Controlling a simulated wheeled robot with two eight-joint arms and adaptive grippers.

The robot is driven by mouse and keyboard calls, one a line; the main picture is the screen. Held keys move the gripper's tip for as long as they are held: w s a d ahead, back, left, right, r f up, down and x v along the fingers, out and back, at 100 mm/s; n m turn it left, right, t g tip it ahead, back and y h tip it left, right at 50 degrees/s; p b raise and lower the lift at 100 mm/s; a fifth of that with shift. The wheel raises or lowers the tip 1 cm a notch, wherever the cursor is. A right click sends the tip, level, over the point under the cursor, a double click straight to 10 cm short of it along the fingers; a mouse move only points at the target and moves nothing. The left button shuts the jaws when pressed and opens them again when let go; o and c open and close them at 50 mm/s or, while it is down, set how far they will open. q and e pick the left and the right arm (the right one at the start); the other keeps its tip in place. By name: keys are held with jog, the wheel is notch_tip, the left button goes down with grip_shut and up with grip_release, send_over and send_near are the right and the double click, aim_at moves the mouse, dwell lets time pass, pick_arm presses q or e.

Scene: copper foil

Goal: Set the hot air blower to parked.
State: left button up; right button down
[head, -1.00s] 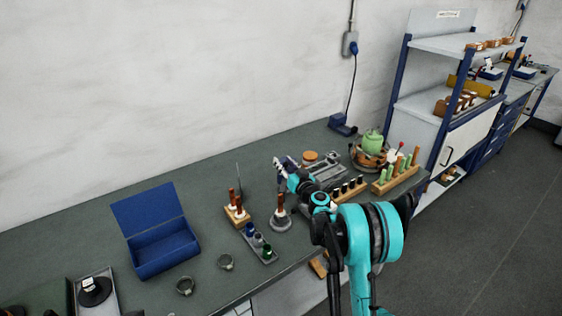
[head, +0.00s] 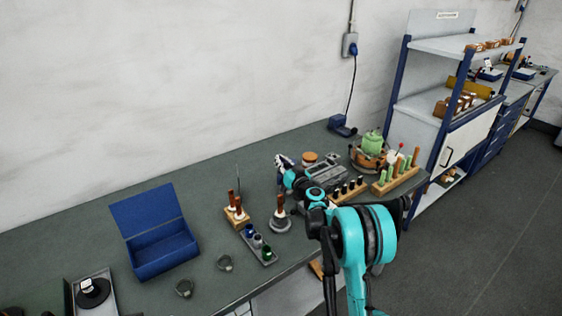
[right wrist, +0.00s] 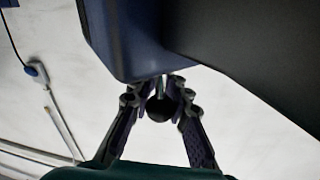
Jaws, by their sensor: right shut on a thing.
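My right gripper (head: 284,163) is above the bench, left of a grey apparatus (head: 328,174) that my forearm partly hides. In the right wrist view the gripper (right wrist: 159,98) is shut on a dark rounded piece (right wrist: 159,109) between its fingers. I cannot tell whether this piece belongs to the hot air blower. A dark blue block (right wrist: 125,45) fills the top of that view, close to the fingertips. I cannot name the blower for certain in either view. My left gripper is not in view.
An open blue box (head: 165,253), a wooden block with upright tools (head: 236,215) and a small rack of bottles (head: 258,245) stand left of my arm. A corded blue unit (head: 341,125) is by the wall.

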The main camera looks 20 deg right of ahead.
jog(key=shift+w+m+h, duration=0.2)
jog(key=shift+m+h, duration=0.6)
jog(key=shift+h, duration=0.4)
jog(key=c, duration=1.5)
grip_release()
jog(key=shift+o, duration=0.2)
jog(key=shift+s, duration=0.1)
jog(key=s, duration=1.1)
jog(key=shift+s+d, duration=0.3)
jog(key=shift+s, duration=0.1)
